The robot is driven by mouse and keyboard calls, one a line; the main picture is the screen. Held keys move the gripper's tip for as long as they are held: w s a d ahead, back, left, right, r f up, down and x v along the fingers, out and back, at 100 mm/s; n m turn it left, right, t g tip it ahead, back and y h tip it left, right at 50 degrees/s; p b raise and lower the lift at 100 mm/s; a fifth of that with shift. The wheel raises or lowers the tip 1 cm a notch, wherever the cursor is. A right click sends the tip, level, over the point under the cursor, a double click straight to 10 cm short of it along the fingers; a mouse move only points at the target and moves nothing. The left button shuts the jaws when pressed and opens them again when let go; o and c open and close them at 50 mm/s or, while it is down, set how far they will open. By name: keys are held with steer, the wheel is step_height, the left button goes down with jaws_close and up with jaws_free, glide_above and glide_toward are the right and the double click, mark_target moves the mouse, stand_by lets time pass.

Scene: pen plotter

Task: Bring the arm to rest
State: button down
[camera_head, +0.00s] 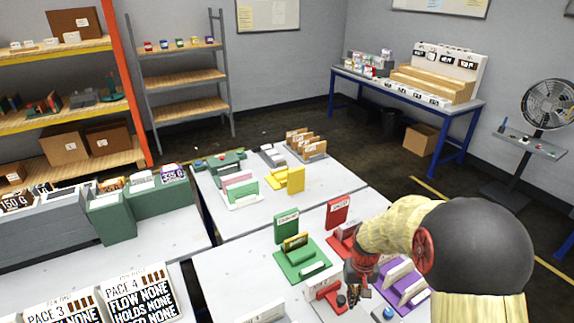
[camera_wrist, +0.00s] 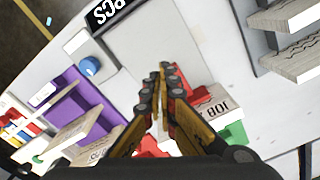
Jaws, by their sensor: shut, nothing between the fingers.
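My gripper (camera_head: 355,293) is at the lower right of the head view, at the end of my bent arm, over the near white table (camera_head: 225,285). In the wrist view my gripper (camera_wrist: 162,72) has its two fingers together at the tips, with nothing between them. Below it are red stands; one red stand (camera_head: 325,290) shows just left of the gripper in the head view. A purple stand (camera_head: 405,290) is to its right, partly hidden by my arm. A blue knob (camera_wrist: 90,66) is left of the fingers in the wrist view.
A green stand (camera_head: 298,262) with cards is left of the gripper, and a red upright card (camera_head: 337,212) stands behind it. A second white table (camera_head: 225,215) bears yellow and green stands. Shelves (camera_head: 185,80), a blue-legged bench (camera_head: 455,103) and a fan (camera_head: 548,103) are farther back.

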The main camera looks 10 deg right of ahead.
steer(key=s+a+r+t, duration=0.2)
steer(key=s+r, duration=0.4)
steer(key=r, duration=0.3)
steer(key=s+a+r+n+t, duration=0.1)
steer(key=s+a+r, duration=0.3)
steer(key=r, duration=0.6)
steer(key=s+a+r+n+t, duration=0.1)
steer(key=s+a+r+t, duration=0.1)
steer(key=s+r, duration=0.6)
steer(key=shift+s+a+r+t, duration=0.2)
steer(key=shift+a+r+t, duration=0.1)
steer(key=shift+a+r, duration=0.6)
